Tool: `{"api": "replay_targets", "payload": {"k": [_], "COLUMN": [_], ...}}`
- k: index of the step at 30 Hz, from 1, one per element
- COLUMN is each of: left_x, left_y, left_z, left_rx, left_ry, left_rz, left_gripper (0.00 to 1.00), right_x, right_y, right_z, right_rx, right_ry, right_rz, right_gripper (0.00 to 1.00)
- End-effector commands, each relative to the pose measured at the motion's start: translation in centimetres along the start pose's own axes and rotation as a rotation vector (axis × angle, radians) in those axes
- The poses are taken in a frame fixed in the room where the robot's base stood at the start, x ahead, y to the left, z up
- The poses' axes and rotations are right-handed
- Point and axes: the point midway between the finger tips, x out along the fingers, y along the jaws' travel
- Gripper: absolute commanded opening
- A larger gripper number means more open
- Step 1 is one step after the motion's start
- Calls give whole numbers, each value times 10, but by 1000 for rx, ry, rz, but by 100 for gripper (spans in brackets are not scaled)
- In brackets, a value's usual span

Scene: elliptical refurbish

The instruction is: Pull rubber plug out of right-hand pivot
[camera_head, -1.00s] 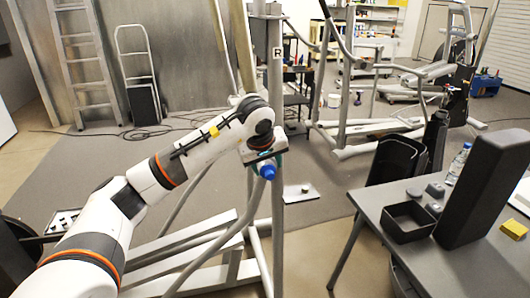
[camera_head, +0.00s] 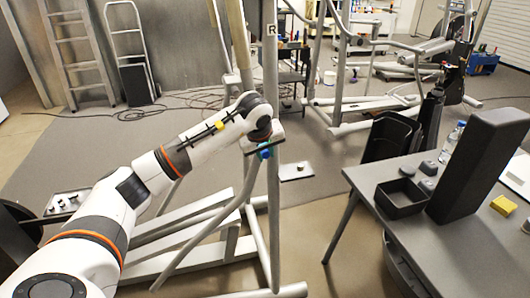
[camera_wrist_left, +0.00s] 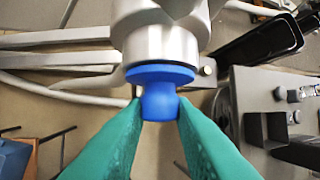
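The blue rubber plug (camera_wrist_left: 160,95) sits at the end of the grey metal pivot (camera_wrist_left: 160,42) in the left wrist view. Its wide collar lies against the pivot's rim, with a thin dark line between them. The green fingertips of my left gripper (camera_wrist_left: 159,104) are on both sides of the plug's narrower knob and appear to touch it. In the head view my left gripper (camera_head: 265,151) is at the upright post marked R (camera_head: 272,80), and only a little of the plug shows there. My right gripper is not in view.
A grey table (camera_head: 440,255) at the right carries a black tray (camera_head: 403,198), a tall dark box (camera_head: 478,165) and a yellow block (camera_head: 503,205). Frame bars of the elliptical (camera_head: 190,245) run low beside the post. Ladders (camera_head: 75,50) lean at the back left.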

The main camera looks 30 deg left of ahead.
Motion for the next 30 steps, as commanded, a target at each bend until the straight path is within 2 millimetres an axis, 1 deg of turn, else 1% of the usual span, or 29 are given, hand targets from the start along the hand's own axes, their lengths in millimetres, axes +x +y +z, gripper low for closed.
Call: {"api": "replay_targets", "payload": {"k": [3, 4, 6, 8, 21, 30], "left_x": [0, 0, 0, 0, -2, -8], "left_y": [0, 0, 0, 0, 0, 0], "left_z": [0, 0, 0, 0, -3, -18], "left_rx": [0, 0, 0, 0, 0, 1], "left_ry": [0, 0, -1, -1, 0, -1], "left_rz": [0, 0, 0, 0, 1, 1], "left_gripper": [2, 21, 9, 0, 0, 0], "right_x": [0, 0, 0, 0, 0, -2], "right_y": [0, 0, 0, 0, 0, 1], "right_z": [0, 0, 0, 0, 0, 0], "right_rx": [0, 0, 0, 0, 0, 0], "right_ry": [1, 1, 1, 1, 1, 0], "right_rz": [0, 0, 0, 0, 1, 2], "right_gripper": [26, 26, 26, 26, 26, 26]}}
